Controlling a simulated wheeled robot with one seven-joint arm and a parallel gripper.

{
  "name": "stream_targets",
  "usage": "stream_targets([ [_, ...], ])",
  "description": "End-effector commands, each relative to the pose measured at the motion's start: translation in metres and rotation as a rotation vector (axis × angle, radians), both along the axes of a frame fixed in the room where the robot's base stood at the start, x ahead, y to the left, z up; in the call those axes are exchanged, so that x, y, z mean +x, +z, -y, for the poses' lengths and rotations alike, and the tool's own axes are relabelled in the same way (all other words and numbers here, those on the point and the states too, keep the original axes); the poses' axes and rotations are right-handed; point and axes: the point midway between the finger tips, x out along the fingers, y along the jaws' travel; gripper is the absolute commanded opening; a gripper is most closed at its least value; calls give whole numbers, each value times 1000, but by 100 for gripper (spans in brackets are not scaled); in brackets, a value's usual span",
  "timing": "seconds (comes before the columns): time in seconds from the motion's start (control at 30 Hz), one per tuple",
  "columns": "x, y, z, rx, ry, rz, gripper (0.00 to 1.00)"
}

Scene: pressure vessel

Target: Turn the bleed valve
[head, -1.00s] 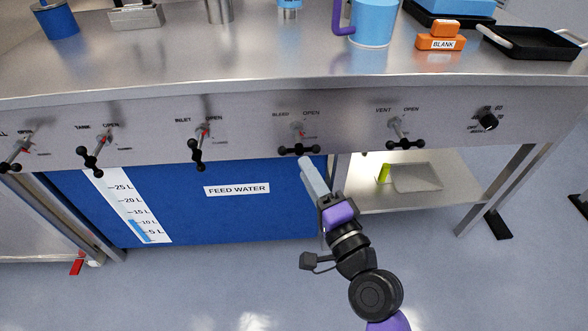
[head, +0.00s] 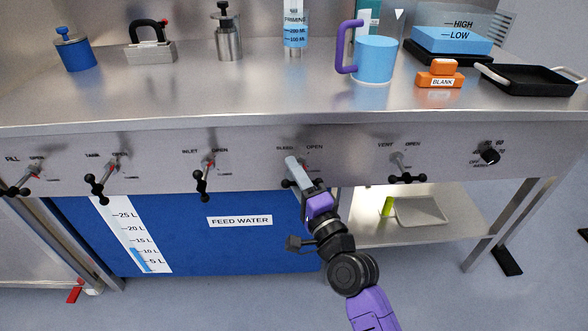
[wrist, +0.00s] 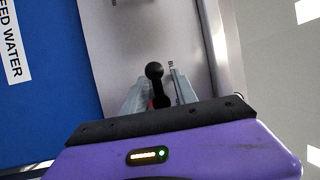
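The bleed valve is on the front panel under the bench top, below the BLEED and OPEN lettering. In the head view my gripper (head: 294,165) is in front of it and hides most of it; a dark knob of its handle (head: 287,183) shows at the gripper's left side. In the wrist view the black ball-ended handle (wrist: 155,72) stands between the two grey fingers of my gripper (wrist: 157,84). The fingers are apart, with visible gaps beside the ball. A bit of red shows low between the fingers. Contact farther down is hidden.
The inlet valve (head: 201,183) is to the left and the vent valve (head: 407,178) to the right, both with black handles. A blue FEED WATER tank (head: 235,245) is below. A blue jug (head: 375,60) stands above on the bench. Open floor lies in front.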

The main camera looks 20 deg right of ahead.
Motion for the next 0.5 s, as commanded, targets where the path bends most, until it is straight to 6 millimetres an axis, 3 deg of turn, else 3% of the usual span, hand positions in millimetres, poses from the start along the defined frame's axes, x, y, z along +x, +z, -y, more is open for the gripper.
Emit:
stream_targets([
  [0.27, 1, 0, 0, -1, 0, 0, 32],
  [0.43, 1, 0, 0, -1, -1, 1, 0],
  [0.5, 1, 0, 0, -1, -1, 1, 0],
])
